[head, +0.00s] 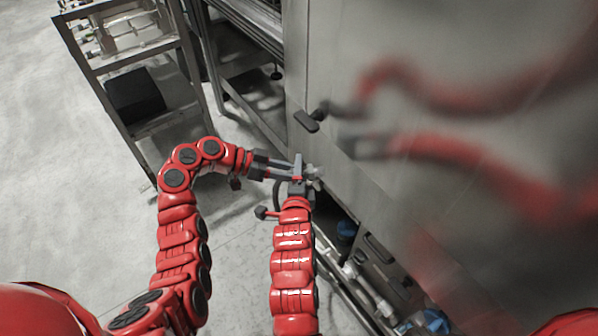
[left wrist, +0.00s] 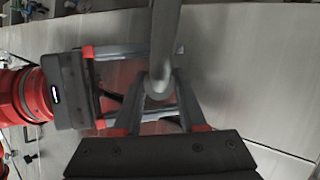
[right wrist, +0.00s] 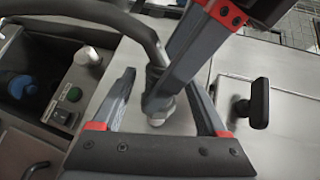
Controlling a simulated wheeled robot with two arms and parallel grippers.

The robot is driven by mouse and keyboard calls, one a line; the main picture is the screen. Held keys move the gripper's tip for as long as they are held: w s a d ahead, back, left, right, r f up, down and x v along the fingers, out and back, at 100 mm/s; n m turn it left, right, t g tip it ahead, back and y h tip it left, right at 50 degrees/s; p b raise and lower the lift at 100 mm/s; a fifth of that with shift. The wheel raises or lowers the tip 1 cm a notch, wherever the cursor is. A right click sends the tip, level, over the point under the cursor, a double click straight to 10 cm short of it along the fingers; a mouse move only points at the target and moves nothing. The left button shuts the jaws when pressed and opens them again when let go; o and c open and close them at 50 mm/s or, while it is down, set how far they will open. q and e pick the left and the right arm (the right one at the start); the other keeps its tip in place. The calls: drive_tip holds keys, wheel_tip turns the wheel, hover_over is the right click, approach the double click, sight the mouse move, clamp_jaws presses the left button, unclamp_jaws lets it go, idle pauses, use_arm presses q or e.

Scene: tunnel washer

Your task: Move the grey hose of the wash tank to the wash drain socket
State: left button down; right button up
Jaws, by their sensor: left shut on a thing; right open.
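The grey hose (right wrist: 135,28) curves in from the upper left of the right wrist view and ends in a pale metal fitting; it also shows in the left wrist view (left wrist: 165,40). My left gripper (left wrist: 158,88) is shut on the hose close to this end. In the head view the left gripper (head: 298,172) is beside the machine's side. My right gripper (right wrist: 160,100) is open, with its fingers on either side of the hose end. I cannot tell whether the fitting sits in a socket. I cannot pick out the wash drain socket.
A steel machine wall (head: 400,150) stands close on the right. A black handle (right wrist: 254,103) sticks out near the hose end. A metal rack (head: 130,50) stands behind; the left floor is clear.

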drive_tip(key=shift+w, duration=0.15)
drive_tip(key=shift+c, duration=0.2)
clamp_jaws()
drive_tip(key=shift+o, duration=0.2)
unclamp_jaws()
drive_tip(key=v, duration=1.2)
